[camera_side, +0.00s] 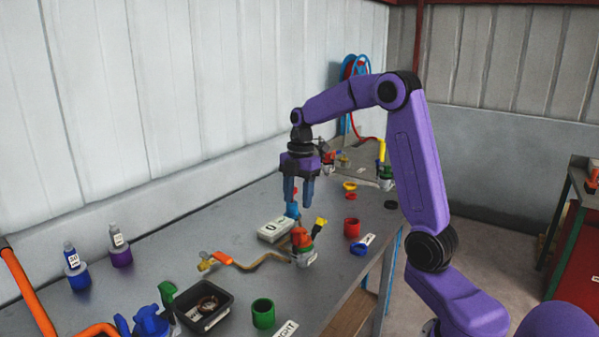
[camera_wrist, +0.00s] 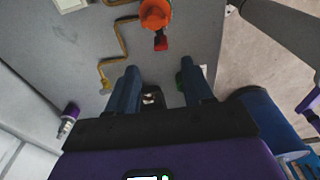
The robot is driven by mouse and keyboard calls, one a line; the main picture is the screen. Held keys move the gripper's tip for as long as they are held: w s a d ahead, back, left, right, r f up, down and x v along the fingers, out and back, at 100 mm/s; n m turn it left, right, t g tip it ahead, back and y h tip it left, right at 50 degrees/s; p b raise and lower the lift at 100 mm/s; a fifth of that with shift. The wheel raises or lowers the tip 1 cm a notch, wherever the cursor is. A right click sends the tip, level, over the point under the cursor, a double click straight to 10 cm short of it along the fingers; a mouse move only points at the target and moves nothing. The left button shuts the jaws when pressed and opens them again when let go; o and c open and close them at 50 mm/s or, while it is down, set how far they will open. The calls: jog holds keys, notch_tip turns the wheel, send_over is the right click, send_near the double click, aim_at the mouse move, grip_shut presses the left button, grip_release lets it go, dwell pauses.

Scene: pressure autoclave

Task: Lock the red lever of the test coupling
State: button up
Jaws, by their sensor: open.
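The test coupling (camera_side: 304,245) stands on the grey bench, with an orange-red top and a yellow-tipped part sticking up beside it. A bronze hose (camera_side: 259,264) joins it from the left. In the wrist view its round orange top (camera_wrist: 155,13) is at the upper edge, and the short red lever (camera_wrist: 160,43) sticks out from it towards the bottom of the picture.
A white box (camera_side: 275,230) lies behind the coupling. A black tray (camera_side: 206,318), a green cup (camera_side: 263,313) and a red cup (camera_side: 351,227) stand around it. An orange-handled valve (camera_side: 218,258) is on the left.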

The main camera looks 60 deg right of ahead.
notch_tip(320, 180, up, 7)
jog(key=shift+d+f, duration=0.2)
jog(key=shift+d, duration=0.15)
jog(key=shift+a, duration=0.1)
jog(key=s+a+f+m, duration=0.1)
jog(key=s+a+f, duration=0.1)
jog(key=s+a, duration=0.45)
jog(key=s+a+f+m, duration=0.15)
jog(key=s+a, duration=0.25)
jog(key=a, duration=0.6)
jog(key=s+a+f+m, duration=0.1)
jog(key=s+a+f, duration=0.1)
jog(key=s, duration=0.7)
jog(key=s+a+f+m, duration=0.2)
jog(key=s+f, duration=0.2)
jog(key=s, duration=0.6)
jog(key=shift+h, duration=0.4)
